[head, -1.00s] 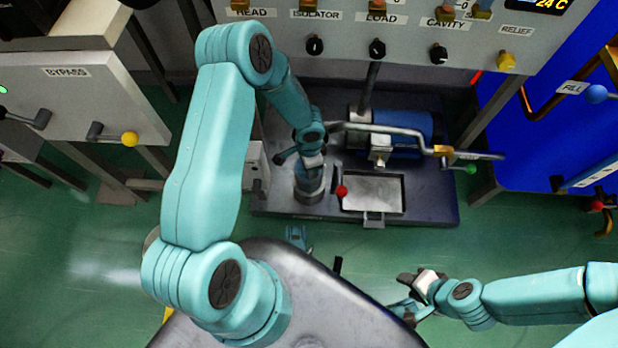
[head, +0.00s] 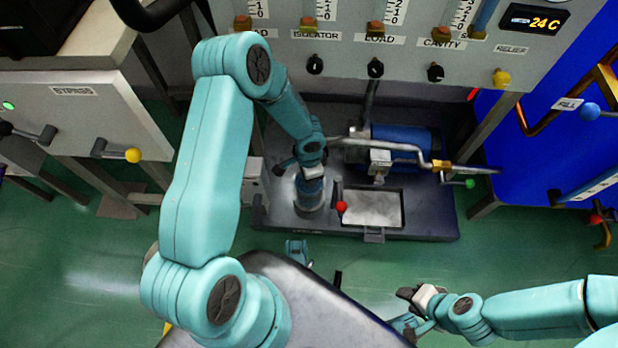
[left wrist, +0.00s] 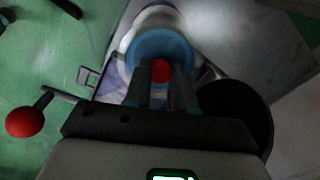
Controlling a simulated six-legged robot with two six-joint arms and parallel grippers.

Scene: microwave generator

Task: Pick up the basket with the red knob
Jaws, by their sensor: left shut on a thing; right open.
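The red knob (left wrist: 161,72) shows in the left wrist view between the two fingers of my left gripper (left wrist: 162,88), which is shut on it. A blue ring (left wrist: 158,47) and a pale round body surround the knob there; most of the basket itself is hidden. In the head view my left gripper (head: 312,168) reaches down over a grey cylindrical housing (head: 310,196), and the knob is hidden behind the gripper. My right gripper (head: 420,297) is open and empty, low at the right, away from the housing.
A second red ball (head: 341,207) on a lever is close beside the housing; a red ball on a lever also shows in the left wrist view (left wrist: 25,121). A shallow metal tray (head: 372,208), pipe (head: 400,146) and blue motor (head: 405,140) are to the right.

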